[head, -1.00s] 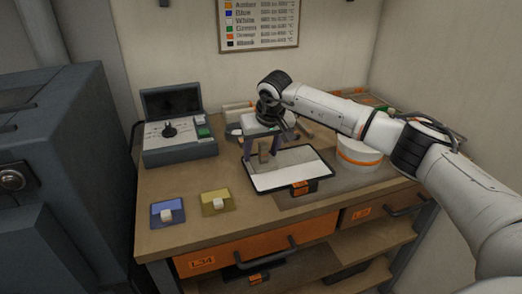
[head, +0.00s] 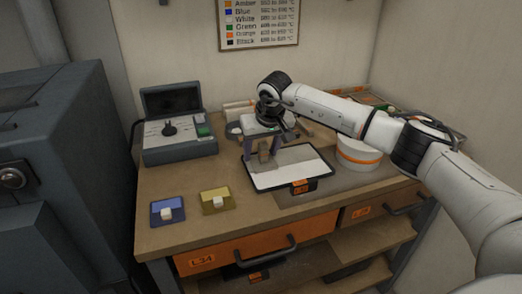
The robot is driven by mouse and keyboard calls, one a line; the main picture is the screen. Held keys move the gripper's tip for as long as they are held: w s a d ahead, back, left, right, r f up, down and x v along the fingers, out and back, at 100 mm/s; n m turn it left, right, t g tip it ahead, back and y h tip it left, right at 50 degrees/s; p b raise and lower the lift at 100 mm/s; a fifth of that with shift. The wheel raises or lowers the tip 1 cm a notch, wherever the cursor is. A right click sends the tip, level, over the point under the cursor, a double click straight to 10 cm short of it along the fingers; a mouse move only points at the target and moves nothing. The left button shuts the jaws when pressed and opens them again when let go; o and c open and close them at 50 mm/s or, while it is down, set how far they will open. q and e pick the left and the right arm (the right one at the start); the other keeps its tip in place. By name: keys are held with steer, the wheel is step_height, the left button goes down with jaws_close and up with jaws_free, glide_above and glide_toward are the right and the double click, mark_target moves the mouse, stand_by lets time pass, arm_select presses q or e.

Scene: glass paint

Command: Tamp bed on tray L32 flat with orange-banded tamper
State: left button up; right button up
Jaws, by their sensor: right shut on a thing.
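The tray (head: 322,187) is black-rimmed with a pale white bed (head: 285,177) and sits on the bench. An orange label is on its front, too small to read. My right gripper (head: 264,154) reaches in over the back left of the tray, pointing down. It is shut on a brown block-like tool (head: 264,157), apparently the tamper. No orange band shows on it from here. The tool's lower end is at or just above the bed; I cannot tell whether it touches. My left gripper is not in view.
A blue card (head: 167,223) and a yellow card (head: 215,209), each bearing a small white block, lie at front left. A grey instrument box (head: 180,150) stands behind. A white round tub with an orange band (head: 358,152) is right of the tray.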

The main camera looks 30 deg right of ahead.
steer(key=shift+r+p, duration=0.9)
steer(key=shift+r, duration=0.2)
steer(key=shift+s+d, duration=0.25)
steer(key=shift+d, duration=0.75)
steer(key=shift+s+d, duration=0.2)
steer(key=shift+d, duration=0.8)
steer(key=shift+s+d, duration=0.25)
steer(key=shift+d, duration=0.75)
steer(key=shift+f, duration=0.15)
steer(key=shift+f, duration=0.7)
